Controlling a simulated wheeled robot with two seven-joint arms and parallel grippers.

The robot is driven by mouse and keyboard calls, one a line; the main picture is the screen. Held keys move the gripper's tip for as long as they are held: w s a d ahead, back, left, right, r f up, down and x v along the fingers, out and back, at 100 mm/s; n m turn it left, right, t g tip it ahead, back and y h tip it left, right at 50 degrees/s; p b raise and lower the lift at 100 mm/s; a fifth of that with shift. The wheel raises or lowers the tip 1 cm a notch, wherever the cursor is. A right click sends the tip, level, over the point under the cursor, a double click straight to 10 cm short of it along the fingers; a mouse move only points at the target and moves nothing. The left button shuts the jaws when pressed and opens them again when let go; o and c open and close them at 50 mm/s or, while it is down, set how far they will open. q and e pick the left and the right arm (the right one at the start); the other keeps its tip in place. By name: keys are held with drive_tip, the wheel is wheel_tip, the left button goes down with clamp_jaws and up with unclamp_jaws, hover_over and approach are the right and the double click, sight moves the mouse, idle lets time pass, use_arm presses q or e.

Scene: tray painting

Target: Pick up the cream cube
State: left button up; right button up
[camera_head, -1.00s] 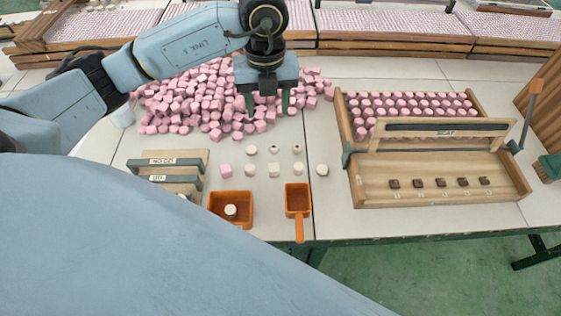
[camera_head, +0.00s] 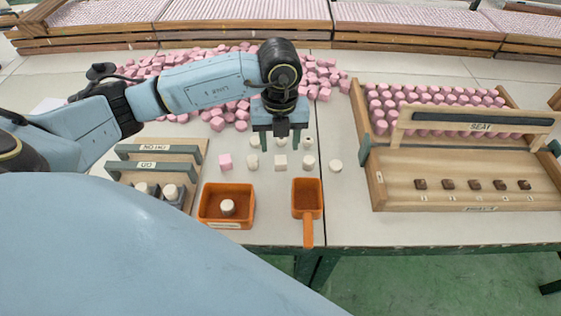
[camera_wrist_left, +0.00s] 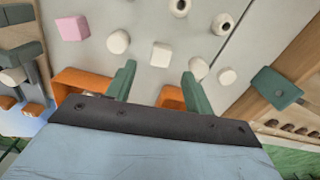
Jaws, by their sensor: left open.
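The cream cube (camera_head: 280,162) sits on the pale table among small round cream pieces, and it also shows in the left wrist view (camera_wrist_left: 161,54). My left gripper (camera_head: 279,142) is open with its fingers pointing down. In the head view it appears just behind the cube. In the left wrist view the gripper (camera_wrist_left: 158,72) has its two green fingers apart, with the cube showing just beyond the gap between their tips. Nothing is held between the fingers. My right gripper is in neither view.
A pink cube (camera_head: 226,161) lies left of the cream pieces. An orange tray (camera_head: 205,215) holding a round cream piece and an orange scoop (camera_head: 307,200) lie in front. A pile of pink cubes (camera_head: 323,75) is behind. A wooden rack (camera_head: 450,195) stands right.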

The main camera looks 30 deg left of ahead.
sight(280, 158)
use_arm(q)
wheel_tip(280, 158, down, 6)
drive_tip(key=shift+w+r+b, duration=0.1)
drive_tip(key=shift+w+b, duration=0.05)
drive_tip(key=shift+b, duration=0.45)
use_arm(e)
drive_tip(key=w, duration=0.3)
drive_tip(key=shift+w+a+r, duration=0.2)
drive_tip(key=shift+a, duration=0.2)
use_arm(q)
drive_tip(key=c, duration=1)
